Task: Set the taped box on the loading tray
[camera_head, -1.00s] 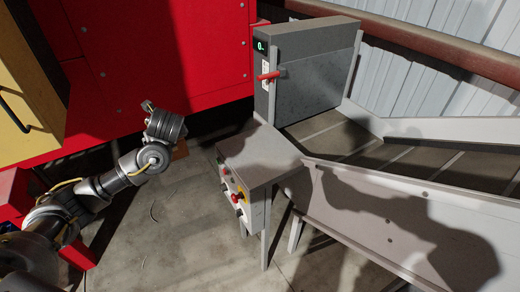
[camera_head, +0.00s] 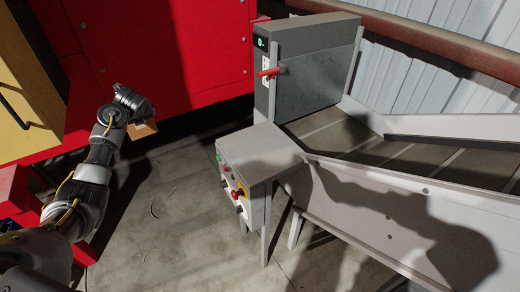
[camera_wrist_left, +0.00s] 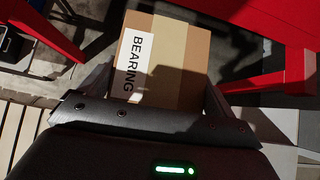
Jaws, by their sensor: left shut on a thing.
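The taped box (camera_wrist_left: 165,55) is brown cardboard with a paler tape band and a white label reading BEARING. It sits between the two fingers of my left gripper (camera_wrist_left: 158,85) in the left wrist view. My left gripper (camera_head: 137,110) is shut on it. In the head view only a small brown part of the box (camera_head: 145,129) shows below the gripper, held above the floor in front of the red machine. I cannot identify the loading tray for certain in either view. My right gripper is in neither view.
A large red machine (camera_head: 165,60) stands behind the left arm. A grey control stand (camera_head: 262,155) with buttons and a conveyor with pale side walls (camera_head: 400,215) stand to the right. Concrete floor (camera_head: 180,215) lies open between. The left wrist view shows pale slats (camera_wrist_left: 18,125) at lower left.

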